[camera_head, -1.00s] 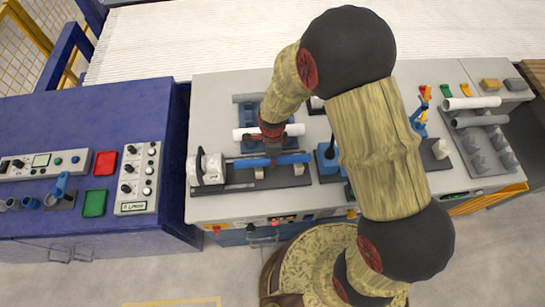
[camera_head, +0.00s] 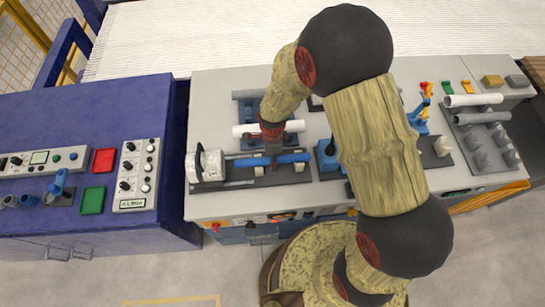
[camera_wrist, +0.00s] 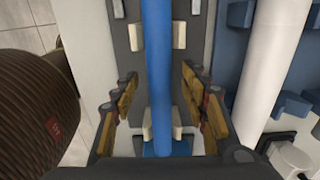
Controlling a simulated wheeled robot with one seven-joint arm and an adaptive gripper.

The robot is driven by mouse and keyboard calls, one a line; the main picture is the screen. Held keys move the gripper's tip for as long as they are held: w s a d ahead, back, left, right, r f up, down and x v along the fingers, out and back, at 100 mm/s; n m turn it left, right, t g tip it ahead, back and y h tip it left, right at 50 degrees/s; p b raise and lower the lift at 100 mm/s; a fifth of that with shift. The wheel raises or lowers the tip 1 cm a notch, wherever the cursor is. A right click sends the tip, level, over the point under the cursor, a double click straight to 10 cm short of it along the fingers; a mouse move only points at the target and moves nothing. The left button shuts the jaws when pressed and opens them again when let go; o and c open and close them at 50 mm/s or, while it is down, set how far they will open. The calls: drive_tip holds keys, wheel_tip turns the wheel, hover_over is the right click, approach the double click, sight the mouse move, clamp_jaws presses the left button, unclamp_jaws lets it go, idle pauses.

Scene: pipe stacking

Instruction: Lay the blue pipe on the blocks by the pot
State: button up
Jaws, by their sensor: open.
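The blue pipe (camera_head: 291,158) lies lengthwise over the pale blocks (camera_head: 299,168) on a dark base plate, beside the white pot-like cylinder (camera_head: 208,165). In the wrist view the blue pipe (camera_wrist: 158,60) runs between pale blocks (camera_wrist: 179,35) on both sides; whether it rests fully on them is hard to tell. My gripper (camera_head: 272,152) is over the middle of the pipe. In the wrist view my gripper (camera_wrist: 160,88) is open, with one finger on each side of the pipe and visible gaps between. The pipe's far end is cut off in that view.
A white pipe (camera_head: 247,130) lies on blue supports just behind. It also shows close to my right finger in the wrist view (camera_wrist: 272,60). A rack with pipes (camera_head: 480,120) stands at the right. A blue bench (camera_head: 60,215) with control boxes is at the left.

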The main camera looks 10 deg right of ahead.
wheel_tip(320, 180, up, 12)
idle(0.6)
